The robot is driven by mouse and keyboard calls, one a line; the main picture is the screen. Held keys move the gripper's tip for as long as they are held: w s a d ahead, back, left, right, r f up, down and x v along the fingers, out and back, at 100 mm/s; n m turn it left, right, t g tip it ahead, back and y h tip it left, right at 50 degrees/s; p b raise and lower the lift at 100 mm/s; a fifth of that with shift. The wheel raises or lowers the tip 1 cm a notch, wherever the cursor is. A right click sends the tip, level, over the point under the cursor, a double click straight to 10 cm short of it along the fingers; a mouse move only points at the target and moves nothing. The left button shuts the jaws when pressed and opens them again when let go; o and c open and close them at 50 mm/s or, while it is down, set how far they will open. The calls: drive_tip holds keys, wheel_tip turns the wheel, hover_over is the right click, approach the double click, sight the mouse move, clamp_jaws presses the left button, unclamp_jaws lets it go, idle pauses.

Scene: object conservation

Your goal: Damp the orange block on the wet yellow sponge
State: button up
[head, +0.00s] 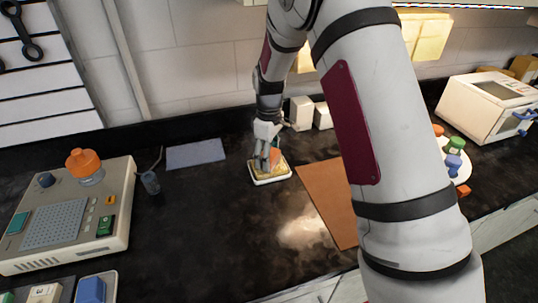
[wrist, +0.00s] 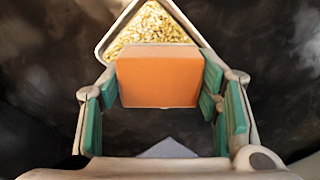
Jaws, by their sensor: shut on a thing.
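The orange block (wrist: 158,80) is between the green pads of my gripper (wrist: 160,92), which is shut on it. A small orange part of the block (head: 275,155) shows beside the fingers in the head view. The yellow sponge (wrist: 150,27) lies in a white-rimmed tray (wrist: 103,47), partly hidden behind the block in the wrist view. In the head view my gripper (head: 267,153) points down over the tray (head: 272,181) and the sponge (head: 283,167). I cannot tell whether the block touches the sponge.
A brown mat (head: 322,193) lies right of the tray, and a grey-blue cloth (head: 195,153) lies to its left. White boxes (head: 301,113) stand behind. A beige machine (head: 115,190) and a small glass (head: 150,182) are at left.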

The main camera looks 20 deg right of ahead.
drive_tip(key=shift+r+p, duration=0.7)
drive_tip(key=shift+r, duration=2.75)
